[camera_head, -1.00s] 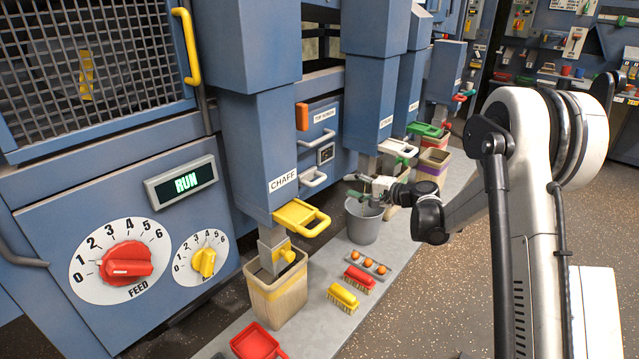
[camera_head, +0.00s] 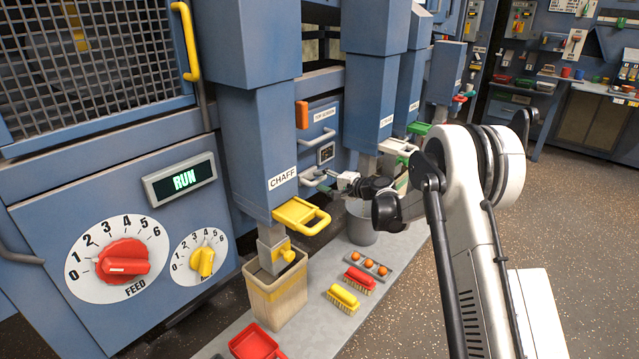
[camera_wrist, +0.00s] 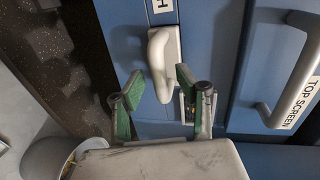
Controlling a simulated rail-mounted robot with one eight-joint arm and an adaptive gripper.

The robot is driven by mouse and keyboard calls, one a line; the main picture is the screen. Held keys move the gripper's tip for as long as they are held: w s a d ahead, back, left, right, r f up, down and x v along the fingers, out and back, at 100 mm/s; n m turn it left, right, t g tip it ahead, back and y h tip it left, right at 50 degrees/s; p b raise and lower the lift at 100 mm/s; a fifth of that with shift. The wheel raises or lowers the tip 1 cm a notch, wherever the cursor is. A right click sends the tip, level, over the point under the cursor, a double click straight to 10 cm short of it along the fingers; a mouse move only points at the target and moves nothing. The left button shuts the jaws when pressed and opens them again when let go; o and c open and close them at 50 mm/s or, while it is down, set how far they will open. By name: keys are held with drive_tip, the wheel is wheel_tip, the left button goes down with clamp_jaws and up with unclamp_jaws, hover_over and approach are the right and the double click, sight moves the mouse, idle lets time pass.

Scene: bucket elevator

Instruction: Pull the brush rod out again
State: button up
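The brush rod's pale loop handle (camera_wrist: 160,62) sticks out from a blue panel under a white label ending in "H" in the wrist view. In the head view the pale handle (camera_head: 312,178) is below the top screen handle, partly hidden by my gripper (camera_head: 338,180). In the wrist view my gripper (camera_wrist: 156,92) is open, its green-padded fingers apart on either side of the handle's near end. I see gaps between fingers and handle; I cannot tell how deep the handle reaches between them. The rod itself is hidden behind the panel.
The top screen handle (camera_wrist: 283,90) is close on the right in the wrist view. A grey bucket (camera_head: 361,222) stands below my gripper. A yellow chaff slide (camera_head: 302,215) juts out at left. Brushes (camera_head: 343,298) and a ball tray (camera_head: 368,265) lie on the ledge.

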drive_tip(key=shift+w+a+f, duration=0.1)
drive_tip(key=shift+w+a, duration=0.25)
drive_tip(key=shift+a, duration=0.05)
clamp_jaws()
